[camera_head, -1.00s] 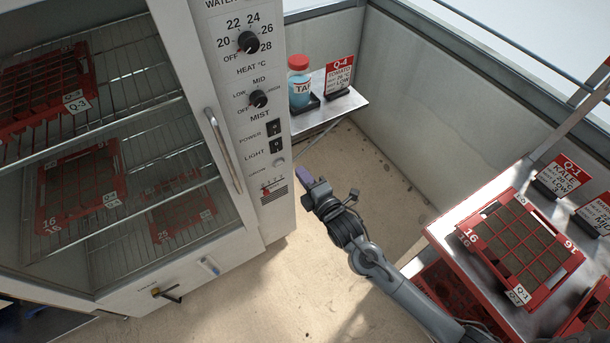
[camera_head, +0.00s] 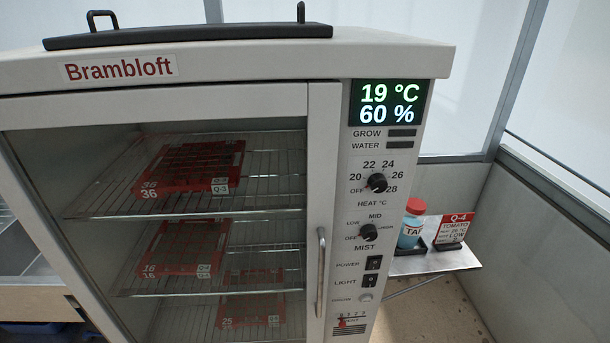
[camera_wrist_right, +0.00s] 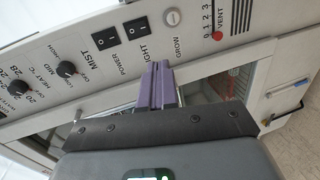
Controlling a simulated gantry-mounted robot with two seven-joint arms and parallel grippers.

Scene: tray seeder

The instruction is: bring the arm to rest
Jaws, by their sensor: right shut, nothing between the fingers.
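My right gripper (camera_wrist_right: 158,88) shows in the right wrist view with its purple fingers together and nothing between them. It is in front of the white cabinet's control panel (camera_wrist_right: 120,40), near the power and light switches; I cannot tell the exact gap. In the head view no gripper or arm shows. My left gripper is in neither view.
The Brambloft cabinet (camera_head: 330,200) has a glass door with a vertical handle (camera_head: 321,270) and red trays (camera_head: 190,165) on its wire shelves. Its display (camera_head: 388,102) reads 19 °C and 60 %. A red-capped bottle (camera_head: 412,225) and Q-4 card (camera_head: 456,230) stand on a side shelf (camera_head: 430,262).

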